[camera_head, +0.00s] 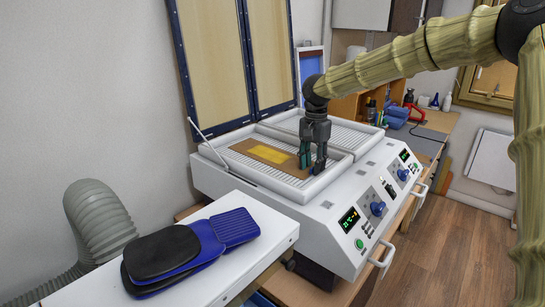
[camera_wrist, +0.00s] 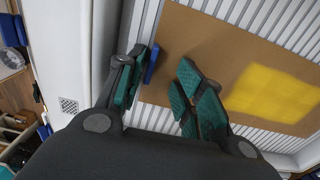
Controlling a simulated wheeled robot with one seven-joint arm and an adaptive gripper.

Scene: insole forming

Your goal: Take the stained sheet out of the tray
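The stained sheet (camera_head: 243,147) is a flat brown rectangle with a yellow patch (camera_head: 268,154). It lies on the ribbed floor of the near tray (camera_head: 262,181) of a white machine. In the wrist view the sheet (camera_wrist: 190,40) shows its yellow patch (camera_wrist: 275,92) at the right. My gripper (camera_head: 312,165) is low over the sheet's right end, pointing down. In the wrist view my gripper (camera_wrist: 165,92) has its teal-padded fingers apart, near the sheet's edge. A small blue piece (camera_wrist: 152,63) shows at that edge, close to the left finger. Whether the fingers touch anything is unclear.
A second ribbed tray (camera_head: 290,124) lies behind, with tall raised framed panels (camera_head: 215,60) at the back. Knobs and displays (camera_head: 376,207) line the machine's front. A white table (camera_head: 285,228) with blue and black insoles (camera_head: 165,252) stands at the front left. A workbench is behind right.

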